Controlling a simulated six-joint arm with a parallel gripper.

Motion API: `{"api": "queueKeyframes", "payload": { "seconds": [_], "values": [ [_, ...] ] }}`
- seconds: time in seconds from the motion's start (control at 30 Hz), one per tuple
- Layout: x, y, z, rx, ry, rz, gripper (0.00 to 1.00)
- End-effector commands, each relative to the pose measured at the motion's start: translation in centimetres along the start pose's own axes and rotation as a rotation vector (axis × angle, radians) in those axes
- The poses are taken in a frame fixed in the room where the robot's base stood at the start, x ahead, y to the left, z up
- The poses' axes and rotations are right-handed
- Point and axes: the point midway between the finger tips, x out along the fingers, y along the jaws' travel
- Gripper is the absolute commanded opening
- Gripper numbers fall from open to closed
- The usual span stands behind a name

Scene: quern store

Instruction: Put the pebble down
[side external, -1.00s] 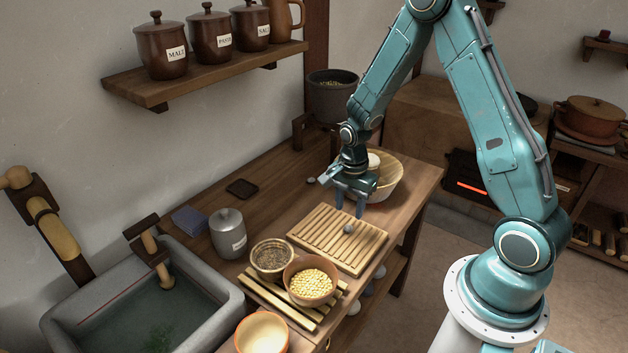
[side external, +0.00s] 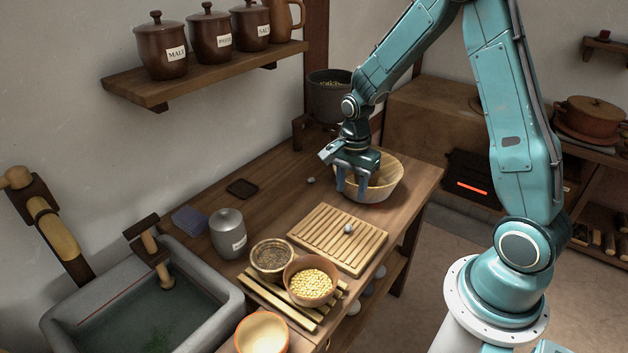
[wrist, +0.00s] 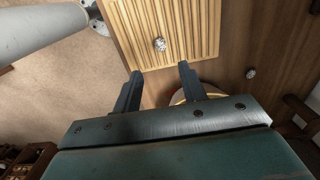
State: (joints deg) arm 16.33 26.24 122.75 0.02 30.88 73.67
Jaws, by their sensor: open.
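A small grey pebble (side external: 348,229) rests on the slatted wooden board (side external: 318,243), near its right-hand side. In the wrist view the pebble (wrist: 159,44) lies on the grooved board (wrist: 196,22), beyond the fingertips. My gripper (side external: 353,190) is open and empty, above the table in front of the pale bowl and behind the board. The wrist view shows its two fingers (wrist: 160,72) spread apart with nothing between them. A second small grey pebble (side external: 311,181) lies on the bare table; it also shows in the wrist view (wrist: 251,73).
The pale bowl (side external: 394,190) stands behind my gripper, partly hidden by it. A stone sink (side external: 228,308) is at the left.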

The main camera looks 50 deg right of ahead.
Motion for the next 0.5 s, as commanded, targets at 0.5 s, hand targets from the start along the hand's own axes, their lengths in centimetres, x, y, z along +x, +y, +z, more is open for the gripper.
{"api": "queueKeyframes", "payload": {
  "seconds": [0.5],
  "values": [
    [-2.6, 0.3, 0.9, -0.102, 0.011, -0.035, 0.42]
  ]
}}
